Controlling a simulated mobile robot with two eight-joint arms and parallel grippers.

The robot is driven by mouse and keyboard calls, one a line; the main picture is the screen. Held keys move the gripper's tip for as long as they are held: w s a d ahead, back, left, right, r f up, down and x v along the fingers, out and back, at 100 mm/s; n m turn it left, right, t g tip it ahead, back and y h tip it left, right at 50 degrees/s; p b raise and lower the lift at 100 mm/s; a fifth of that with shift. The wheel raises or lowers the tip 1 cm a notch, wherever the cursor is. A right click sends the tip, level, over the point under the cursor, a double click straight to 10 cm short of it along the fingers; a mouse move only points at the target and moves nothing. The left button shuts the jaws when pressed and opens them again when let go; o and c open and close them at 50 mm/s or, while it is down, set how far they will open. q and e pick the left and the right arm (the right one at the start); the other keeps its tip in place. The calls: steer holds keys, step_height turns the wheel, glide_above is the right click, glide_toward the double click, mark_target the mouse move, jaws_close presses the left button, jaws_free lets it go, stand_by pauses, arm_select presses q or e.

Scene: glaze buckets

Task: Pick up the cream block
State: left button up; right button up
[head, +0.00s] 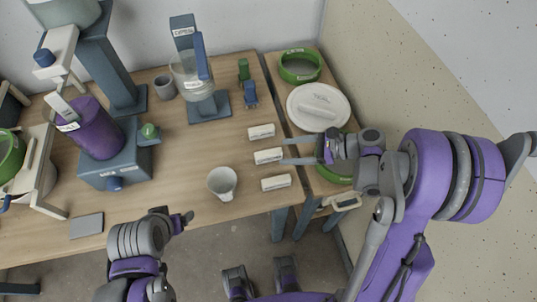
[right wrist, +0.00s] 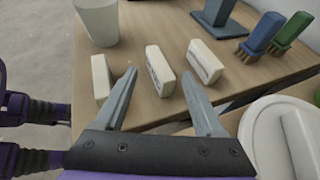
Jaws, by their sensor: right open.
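Three cream blocks lie in a row near the table's right edge: a far one (head: 261,132), a middle one (head: 268,156) and a near one (head: 276,183). Their faces carry small lettering that I cannot read. My right gripper (head: 283,151) is open and empty, its fingers reaching left toward the middle block. In the right wrist view, the middle block (right wrist: 160,70) lies between the lines of the open fingers (right wrist: 160,74), around their tips. The near block (right wrist: 101,80) is left of them and the far block (right wrist: 205,62) right. My left gripper (head: 180,219) is by the table's front edge; its jaw opening is unclear.
A white cup (head: 222,184) stands left of the near block. Blue (head: 250,95) and green brushes (head: 243,70) stand behind the blocks. A side table at right holds a white lid (head: 318,108) and a green ring-shaped tub (head: 300,66). A purple bucket (head: 96,130) stands at left.

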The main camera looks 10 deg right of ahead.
mark_target(269, 152)
steer(key=x, duration=0.4)
steer(key=shift+w+a, duration=0.15)
steer(key=shift+a, duration=0.15)
jaws_close()
